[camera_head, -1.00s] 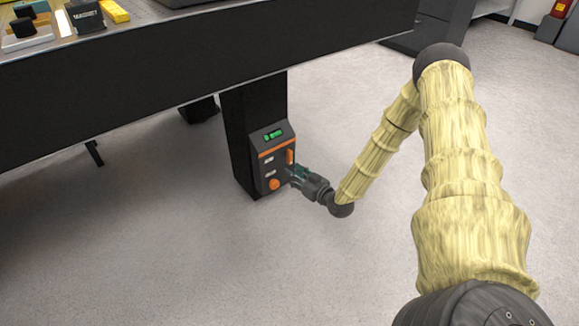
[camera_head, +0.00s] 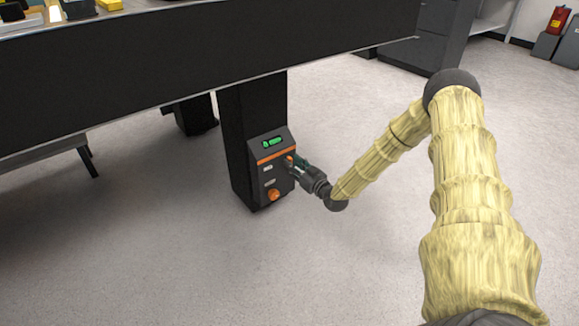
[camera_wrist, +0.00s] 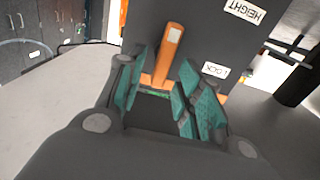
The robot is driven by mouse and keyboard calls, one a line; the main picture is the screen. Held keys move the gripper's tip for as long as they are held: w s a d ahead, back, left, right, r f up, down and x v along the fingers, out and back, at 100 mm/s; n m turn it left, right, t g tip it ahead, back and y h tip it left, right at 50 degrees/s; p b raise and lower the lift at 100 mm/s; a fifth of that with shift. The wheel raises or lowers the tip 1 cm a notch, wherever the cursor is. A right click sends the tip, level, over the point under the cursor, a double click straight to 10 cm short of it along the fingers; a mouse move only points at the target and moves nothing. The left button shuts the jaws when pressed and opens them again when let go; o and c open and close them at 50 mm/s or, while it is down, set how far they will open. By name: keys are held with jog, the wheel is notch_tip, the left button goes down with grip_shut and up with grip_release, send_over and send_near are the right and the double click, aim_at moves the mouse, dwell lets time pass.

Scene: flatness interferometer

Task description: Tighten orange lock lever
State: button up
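The orange lock lever (camera_wrist: 168,55) stands out from the dark control box in the wrist view, near a white LOCK label (camera_wrist: 215,70). It lies between the two teal fingers of my gripper (camera_wrist: 160,82), with gaps visible beside it, so the fingers look open around it. In the head view my gripper (camera_head: 296,164) is at the upper right side of the box (camera_head: 272,178) and hides most of the lever (camera_head: 289,160). Whether a finger touches the lever is unclear.
The box is on a black table leg (camera_head: 240,130), under the dark table edge (camera_head: 200,65). It carries a green level display (camera_head: 272,143) and an orange knob (camera_head: 273,195). The floor around is clear. Grey cabinets (camera_head: 430,35) stand behind.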

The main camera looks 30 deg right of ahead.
jog(key=shift+w+a+b, duration=0.1)
jog(key=shift+w+b, duration=0.3)
jog(key=shift+w, duration=1)
grip_shut()
